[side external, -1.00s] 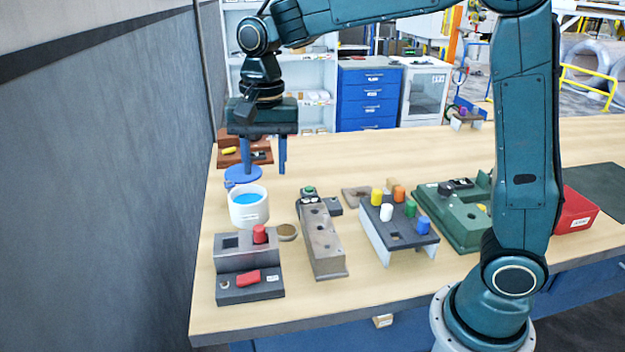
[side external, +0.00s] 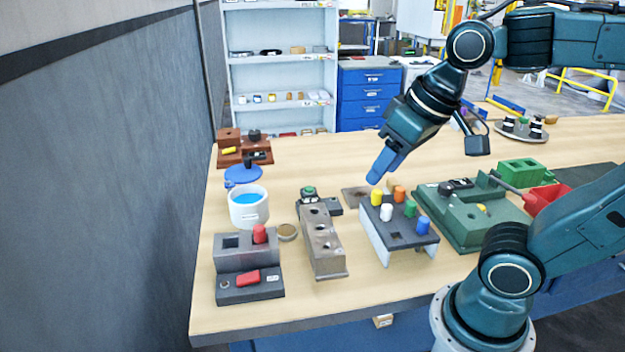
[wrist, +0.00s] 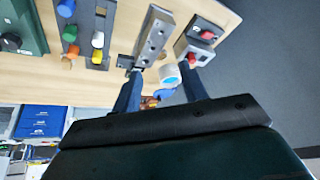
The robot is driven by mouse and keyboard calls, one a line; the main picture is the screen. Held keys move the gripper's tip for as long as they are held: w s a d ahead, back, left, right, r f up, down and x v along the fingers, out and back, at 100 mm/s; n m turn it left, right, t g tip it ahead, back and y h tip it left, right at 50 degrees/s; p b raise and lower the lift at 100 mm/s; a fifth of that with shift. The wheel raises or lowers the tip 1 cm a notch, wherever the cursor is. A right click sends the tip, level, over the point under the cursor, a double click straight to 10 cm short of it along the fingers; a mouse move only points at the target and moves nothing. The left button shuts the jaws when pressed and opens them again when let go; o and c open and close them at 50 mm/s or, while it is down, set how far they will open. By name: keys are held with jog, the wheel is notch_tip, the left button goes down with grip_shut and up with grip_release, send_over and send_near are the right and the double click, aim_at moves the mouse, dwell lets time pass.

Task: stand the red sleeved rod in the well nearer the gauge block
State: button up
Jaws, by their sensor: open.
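A red upright piece (side external: 259,233), perhaps the sleeved rod, stands in the upper step of a grey stepped block (side external: 247,258), beside an empty square hole. Another red piece (side external: 248,278) lies on the dark lower step. A long grey block (side external: 324,258) has several round wells on top; I see no rod in them. A small dark block (side external: 333,206) stands near its far end; I cannot tell whether it is the gauge block. My gripper (side external: 378,178) is open, above the table behind the peg rack; its two blue fingers are apart and empty in the wrist view (wrist: 161,70).
A dark rack (side external: 374,222) with several coloured pegs stands right of the long block, with a green fixture (side external: 455,225) beyond. A white pot (side external: 248,210) of blue is at left. The back middle of the table is clear.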

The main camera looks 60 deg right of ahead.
jog(key=s, duration=0.1)
jog(key=s+f+n, duration=0.1)
jog(key=shift+s+d+f+t, duration=0.25)
jog(key=shift+s+t, duration=0.05)
jog(key=shift+s, duration=0.1)
dwell(0.6)
